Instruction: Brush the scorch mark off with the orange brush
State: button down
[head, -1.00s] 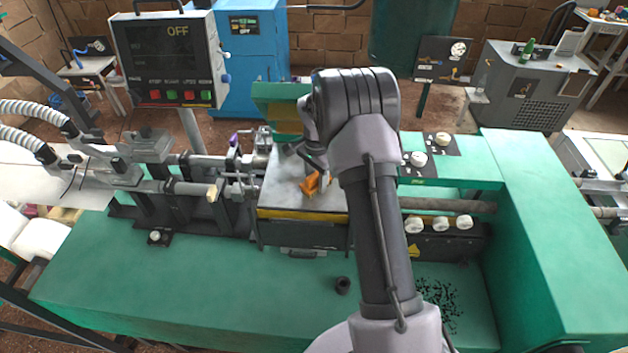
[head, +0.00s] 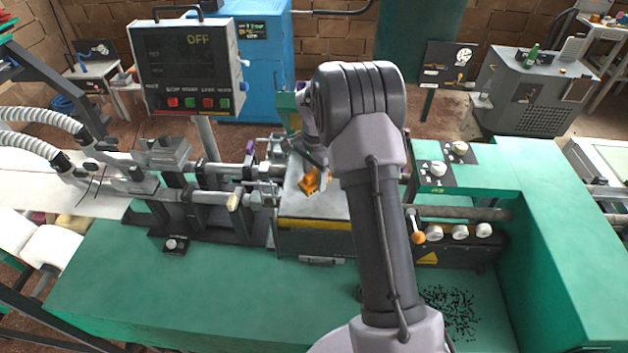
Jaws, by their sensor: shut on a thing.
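My gripper (head: 318,176) is shut on the orange brush (head: 309,183) over the grey plate (head: 312,207) of the press in the middle of the bench. The brush is tilted, near the plate's left and back part; I cannot tell whether it touches the surface. My arm hides the plate's right side. I cannot make out a clear scorch mark on the part of the plate that shows.
Metal rods and clamps (head: 200,190) stand close left of the plate. A control panel reading OFF (head: 190,65) rises behind them. An orange-tipped lever (head: 418,237) and white knobs (head: 460,231) are right of my arm. The green bench front (head: 200,290) is mostly clear.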

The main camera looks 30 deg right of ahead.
aim_at(315, 171)
jog(key=shift+r+p, duration=1)
jog(key=shift+r, duration=0.95)
